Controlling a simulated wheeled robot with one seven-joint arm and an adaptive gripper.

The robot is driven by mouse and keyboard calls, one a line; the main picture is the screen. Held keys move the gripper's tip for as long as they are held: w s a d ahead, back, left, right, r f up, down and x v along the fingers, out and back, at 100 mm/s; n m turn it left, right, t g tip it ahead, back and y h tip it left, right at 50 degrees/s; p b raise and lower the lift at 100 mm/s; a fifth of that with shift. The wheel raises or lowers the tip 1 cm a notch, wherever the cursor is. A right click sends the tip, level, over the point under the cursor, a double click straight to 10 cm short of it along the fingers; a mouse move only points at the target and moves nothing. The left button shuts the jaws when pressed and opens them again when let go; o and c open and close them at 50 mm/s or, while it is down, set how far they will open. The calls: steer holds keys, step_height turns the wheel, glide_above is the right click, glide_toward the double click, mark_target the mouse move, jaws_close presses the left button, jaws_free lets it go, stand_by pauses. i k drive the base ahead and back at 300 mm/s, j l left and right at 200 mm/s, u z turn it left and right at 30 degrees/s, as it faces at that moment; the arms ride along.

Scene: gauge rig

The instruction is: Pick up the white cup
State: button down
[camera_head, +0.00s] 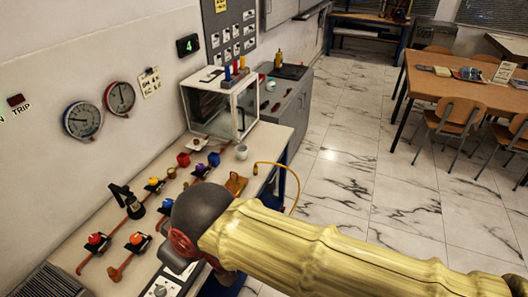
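A small white cup (241,152) stands upright on the light bench (262,139), near its right edge and just in front of a glass-fronted white cabinet. It looks apart from the things around it. My arm, in a yellow sleeve with a dark rounded joint, crosses the lower middle of the head view and lies below and nearer than the cup. My gripper's fingers cannot be made out; the arm hides part of the bench front.
The white cabinet (220,105) stands behind the cup.

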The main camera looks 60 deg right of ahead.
mark_target(241, 150)
steer(key=z, duration=1.55)
steer(key=i+u, duration=0.25)
steer(key=u, duration=0.15)
steer(key=i+u, duration=0.25)
steer(key=u, duration=0.15)
